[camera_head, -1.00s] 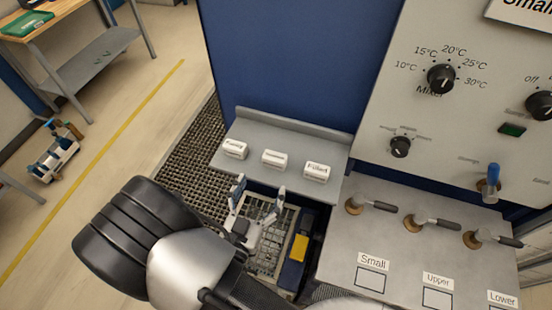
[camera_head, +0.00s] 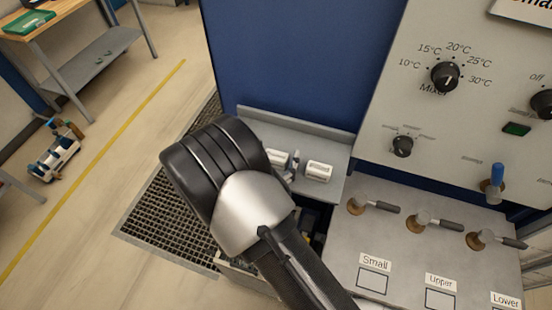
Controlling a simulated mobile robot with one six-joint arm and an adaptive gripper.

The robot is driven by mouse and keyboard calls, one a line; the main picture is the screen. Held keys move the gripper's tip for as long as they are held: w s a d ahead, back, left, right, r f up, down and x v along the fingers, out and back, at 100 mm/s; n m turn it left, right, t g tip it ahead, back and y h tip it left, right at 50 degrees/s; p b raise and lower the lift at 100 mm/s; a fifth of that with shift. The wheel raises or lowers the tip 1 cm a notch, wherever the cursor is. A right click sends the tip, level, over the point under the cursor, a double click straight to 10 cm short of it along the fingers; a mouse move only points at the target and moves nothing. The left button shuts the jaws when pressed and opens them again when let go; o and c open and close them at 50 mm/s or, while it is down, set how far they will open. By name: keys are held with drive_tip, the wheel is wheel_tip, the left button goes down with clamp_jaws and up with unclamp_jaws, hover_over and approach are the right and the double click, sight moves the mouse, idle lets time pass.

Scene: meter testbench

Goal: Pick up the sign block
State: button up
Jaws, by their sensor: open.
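White sign blocks rest on a grey shelf (camera_head: 327,145). The right sign block (camera_head: 319,171) shows fully; its lettering is too small to read now. The middle sign block (camera_head: 277,158) is partly covered, and my arm hides the left end of the shelf. My gripper (camera_head: 292,165) is open, mostly hidden behind my wrist. One fingertip shows between the middle and right blocks. I cannot tell whether it touches either block or which block lies between the fingers.
A blue panel (camera_head: 285,60) rises behind the shelf. A control panel with a mixer knob (camera_head: 445,76) stands at the right. Below it, levers (camera_head: 421,222) stick out over labelled squares. A floor grate (camera_head: 165,215) and open floor lie to the left.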

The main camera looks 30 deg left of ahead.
sight(276, 155)
drive_tip(key=c, duration=1.2)
drive_tip(key=shift+r, duration=0.1)
wheel_tip(276, 155, up, 20)
drive_tip(key=p, duration=0.4)
